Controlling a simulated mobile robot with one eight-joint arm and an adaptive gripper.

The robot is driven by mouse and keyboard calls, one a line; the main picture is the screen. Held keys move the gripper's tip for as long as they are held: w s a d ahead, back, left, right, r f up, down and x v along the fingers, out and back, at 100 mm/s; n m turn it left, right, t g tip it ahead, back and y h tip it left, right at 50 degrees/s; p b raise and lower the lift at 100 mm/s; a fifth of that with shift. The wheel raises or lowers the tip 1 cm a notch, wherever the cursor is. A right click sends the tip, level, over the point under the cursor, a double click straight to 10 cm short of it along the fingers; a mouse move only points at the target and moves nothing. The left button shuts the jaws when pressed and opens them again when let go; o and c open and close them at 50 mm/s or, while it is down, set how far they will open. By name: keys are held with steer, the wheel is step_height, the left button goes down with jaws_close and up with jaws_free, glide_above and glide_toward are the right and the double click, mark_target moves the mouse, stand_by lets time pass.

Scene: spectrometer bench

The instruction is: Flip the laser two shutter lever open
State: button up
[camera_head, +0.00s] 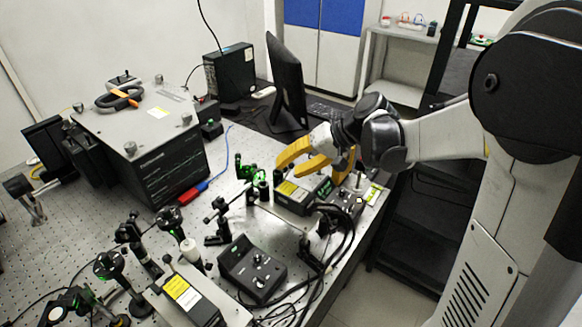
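My gripper (318,168), with yellow fingers, is above the right part of the bench, over a black laser box (303,192) with a yellow label and a small green display. Its fingers look spread apart with nothing visible between them. I cannot tell whether they touch the box. A second laser box (190,297) with a yellow label lies at the front on a light plate. No label reads clearly enough to show which is laser two. The shutter lever cannot be made out, and the fingers hide part of the area behind the right box.
A black control box (254,270) with knobs and a smaller one (342,210) stand nearby, with black cables at the front. Optics posts (218,222) crowd the bench. A large black instrument (150,150) stands at left, a monitor (286,82) behind. The bench's right edge is close.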

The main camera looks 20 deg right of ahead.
jaws_close()
steer(key=shift+w+d+f+m+g+y+b, duration=0.25)
steer(key=shift+f+m+g+y+b, duration=0.25)
steer(key=shift+y+b, duration=0.25)
steer(key=shift+s, duration=0.1)
jaws_free()
steer(key=shift+r, duration=0.1)
